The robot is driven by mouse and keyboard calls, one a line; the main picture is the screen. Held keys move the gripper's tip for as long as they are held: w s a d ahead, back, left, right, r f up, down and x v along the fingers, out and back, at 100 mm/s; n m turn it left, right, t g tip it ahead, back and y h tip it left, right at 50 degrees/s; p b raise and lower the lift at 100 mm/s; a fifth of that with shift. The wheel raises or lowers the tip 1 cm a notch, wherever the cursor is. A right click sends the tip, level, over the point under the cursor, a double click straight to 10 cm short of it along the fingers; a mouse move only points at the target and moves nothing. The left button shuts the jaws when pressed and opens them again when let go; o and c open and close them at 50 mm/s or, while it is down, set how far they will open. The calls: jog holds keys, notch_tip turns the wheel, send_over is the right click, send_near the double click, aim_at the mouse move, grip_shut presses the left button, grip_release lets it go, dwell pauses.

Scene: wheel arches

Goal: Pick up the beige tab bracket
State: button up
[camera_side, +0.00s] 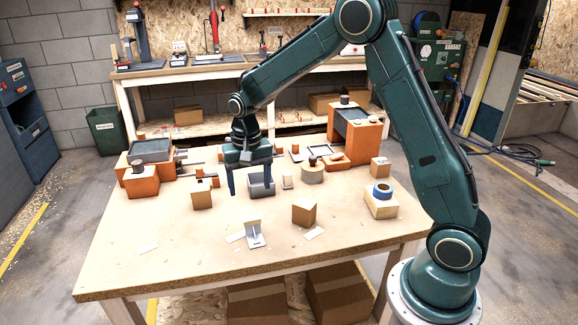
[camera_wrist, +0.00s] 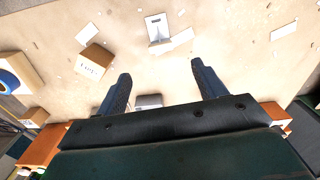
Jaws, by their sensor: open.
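The tab bracket (camera_side: 253,231), a small pale beige-grey angled piece with an upright tab, stands on the table toward the front. It also shows in the wrist view (camera_wrist: 158,28) at the top centre, with a dark hole or slot in its tab. My gripper (camera_side: 250,190) points down with its two fingers spread. It is above the table, behind the bracket as the side view shows it, and apart from it. In the wrist view my gripper (camera_wrist: 160,73) has nothing between its fingertips, and the bracket lies beyond them.
A grey open bin (camera_side: 262,187) is close beside my right finger. A cardboard box (camera_side: 304,213) stands right of the bracket, another box (camera_side: 201,195) to its left. A blue tape roll (camera_side: 382,190) sits farther right. Flat paper labels lie around the bracket. The front table area is mostly clear.

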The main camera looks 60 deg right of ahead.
aim_at(252, 219)
jog(key=shift+w+f, duration=0.2)
jog(key=shift+f, duration=0.15)
jog(key=shift+f, duration=0.1)
jog(key=shift+f, duration=4.2)
jog(key=shift+s+a+f, duration=0.1)
jog(key=shift+s+f, duration=0.05)
jog(key=shift+f, duration=0.8)
jog(key=shift+s+a+f, duration=0.1)
jog(key=shift+s+f, duration=0.05)
jog(key=shift+f, duration=1.5)
jog(key=shift+c, duration=0.4)
jog(key=c, duration=1)
